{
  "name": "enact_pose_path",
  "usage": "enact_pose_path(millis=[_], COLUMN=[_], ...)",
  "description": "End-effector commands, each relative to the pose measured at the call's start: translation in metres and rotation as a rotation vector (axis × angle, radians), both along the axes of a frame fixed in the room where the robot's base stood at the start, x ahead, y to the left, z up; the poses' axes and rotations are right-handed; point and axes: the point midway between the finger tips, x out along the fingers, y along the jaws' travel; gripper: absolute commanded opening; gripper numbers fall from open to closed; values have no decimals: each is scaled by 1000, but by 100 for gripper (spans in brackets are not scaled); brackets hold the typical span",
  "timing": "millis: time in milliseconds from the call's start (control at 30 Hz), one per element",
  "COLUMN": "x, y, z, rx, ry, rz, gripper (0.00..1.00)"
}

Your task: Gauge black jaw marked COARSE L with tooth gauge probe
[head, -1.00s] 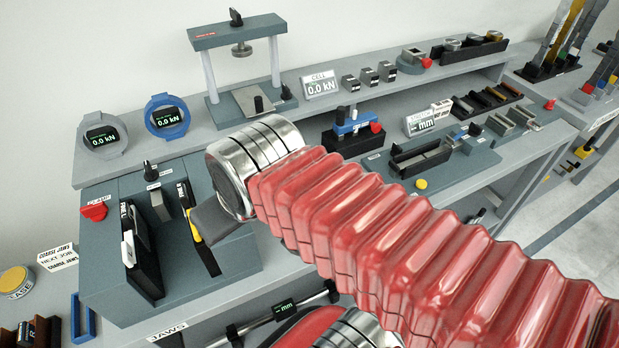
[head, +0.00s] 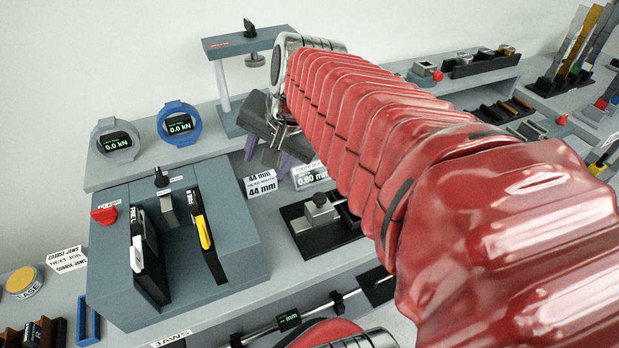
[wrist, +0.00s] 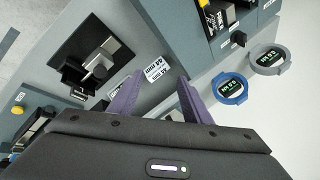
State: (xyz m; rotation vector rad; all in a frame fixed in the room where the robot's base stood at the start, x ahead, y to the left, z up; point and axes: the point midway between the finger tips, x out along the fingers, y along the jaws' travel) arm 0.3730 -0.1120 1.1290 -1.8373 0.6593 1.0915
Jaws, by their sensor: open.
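My gripper (head: 268,158) is open and empty, with its purple fingers pointing down above the bench, right of the grey-blue fixture (head: 240,255). In the wrist view its fingers (wrist: 160,92) stand apart with nothing between them. I cannot read COARSE L on any jaw. In the fixture stand a black jaw with a white label (head: 150,250) and a black piece with a yellow strip (head: 204,232). A black plate with a grey metal block (head: 319,212), perhaps the tooth gauge, lies right of the fixture. A sign reading 0.80 mm (head: 310,177) stands behind it, partly hidden.
A 44 mm sign (head: 261,184) stands near the gripper. A grey ring gauge (head: 116,140) and a blue one (head: 180,124) stand on the back shelf, beside a press frame (head: 222,85). My red arm hides much of the right bench.

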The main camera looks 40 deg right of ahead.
Motion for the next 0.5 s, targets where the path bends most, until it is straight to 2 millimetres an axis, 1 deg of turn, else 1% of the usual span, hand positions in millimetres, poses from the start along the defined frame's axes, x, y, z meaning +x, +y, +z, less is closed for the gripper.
enact_pose_path(millis=[33, 267, 300, 500], x=[5, 18, 8, -36], y=[-18, -91, -96, -122], z=[2, 14, 10, -6], rx=[41, 236, 286, 528], ry=[-4, -47, -18, 106], rz=[-87, -465, -543, -939], gripper=[44, 44, 44, 44])
